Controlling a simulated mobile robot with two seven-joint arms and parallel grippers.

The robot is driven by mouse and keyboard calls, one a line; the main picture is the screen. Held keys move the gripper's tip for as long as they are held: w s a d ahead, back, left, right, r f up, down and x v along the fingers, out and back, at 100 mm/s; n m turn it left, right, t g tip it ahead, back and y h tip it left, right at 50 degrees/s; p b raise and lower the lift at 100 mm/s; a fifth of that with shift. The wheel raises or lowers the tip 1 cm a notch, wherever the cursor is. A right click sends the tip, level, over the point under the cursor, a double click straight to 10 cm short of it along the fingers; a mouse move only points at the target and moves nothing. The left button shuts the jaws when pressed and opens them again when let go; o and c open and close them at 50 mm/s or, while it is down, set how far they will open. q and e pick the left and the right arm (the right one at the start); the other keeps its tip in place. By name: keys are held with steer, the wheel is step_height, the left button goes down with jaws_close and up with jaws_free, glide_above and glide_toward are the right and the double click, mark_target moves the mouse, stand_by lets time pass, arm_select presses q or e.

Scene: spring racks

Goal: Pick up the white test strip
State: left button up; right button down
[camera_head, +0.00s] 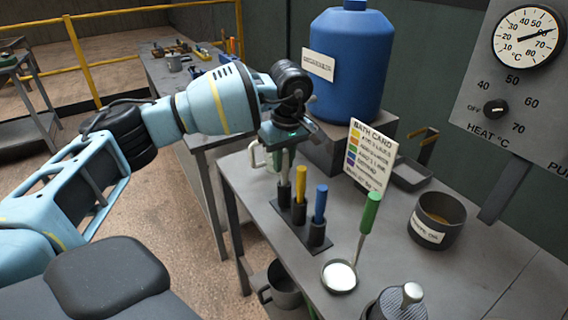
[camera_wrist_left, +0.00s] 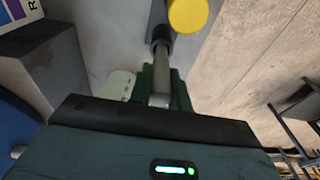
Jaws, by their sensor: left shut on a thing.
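My left gripper (camera_head: 285,158) is shut on the white test strip (camera_head: 285,172), at the left end of a dark rack (camera_head: 318,246). The strip looks upright, its lower end in or just over the first dark holder; I cannot tell which. In the left wrist view the strip (camera_wrist_left: 161,88) shows pale between the green fingers, with the yellow strip's round top (camera_wrist_left: 188,14) beyond it. A yellow strip (camera_head: 300,182) and a blue strip (camera_head: 320,203) stand in the other holders. My right gripper is not in view.
A bath card (camera_head: 369,156) stands behind the rack, and a blue drum (camera_head: 347,70) on a block behind that. The table's left edge is close to the rack.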

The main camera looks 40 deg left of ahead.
arm_select(q)
step_height(320, 180, up, 10)
steer(key=shift+f, duration=0.1)
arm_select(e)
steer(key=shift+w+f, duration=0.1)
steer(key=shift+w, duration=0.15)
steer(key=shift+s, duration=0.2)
